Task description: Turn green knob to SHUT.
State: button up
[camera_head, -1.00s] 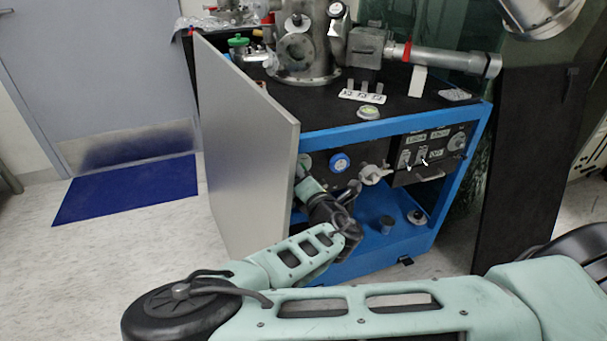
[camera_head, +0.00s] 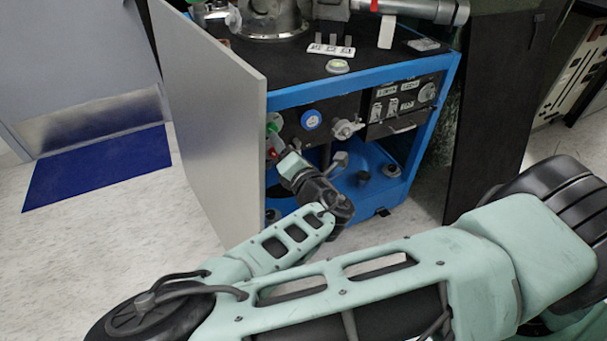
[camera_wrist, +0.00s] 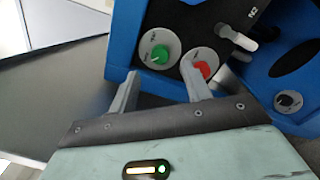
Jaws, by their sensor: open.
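The green knob (camera_wrist: 160,54) sits on a round white plate on the cart's dark panel in the wrist view, above and between my open fingertips. It also shows in the head view (camera_head: 272,128), beside the grey door. My gripper (camera_wrist: 160,80) is open and empty. Its fingers point toward the panel, and I see no contact with the knob. A red knob (camera_wrist: 203,71) on its own white plate is just right of the green one, near my right fingertip. The labels on the plates are too small to read.
The open grey door (camera_head: 215,130) stands close left of my gripper. A blue round gauge (camera_head: 311,119) and a grey valve handle (camera_head: 345,128) are to the right on the panel. The blue cart frame (camera_wrist: 123,40) borders the knobs.

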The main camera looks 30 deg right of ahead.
jog(key=s+p, duration=0.3)
jog(key=s, duration=0.8)
jog(key=shift+s, duration=0.3)
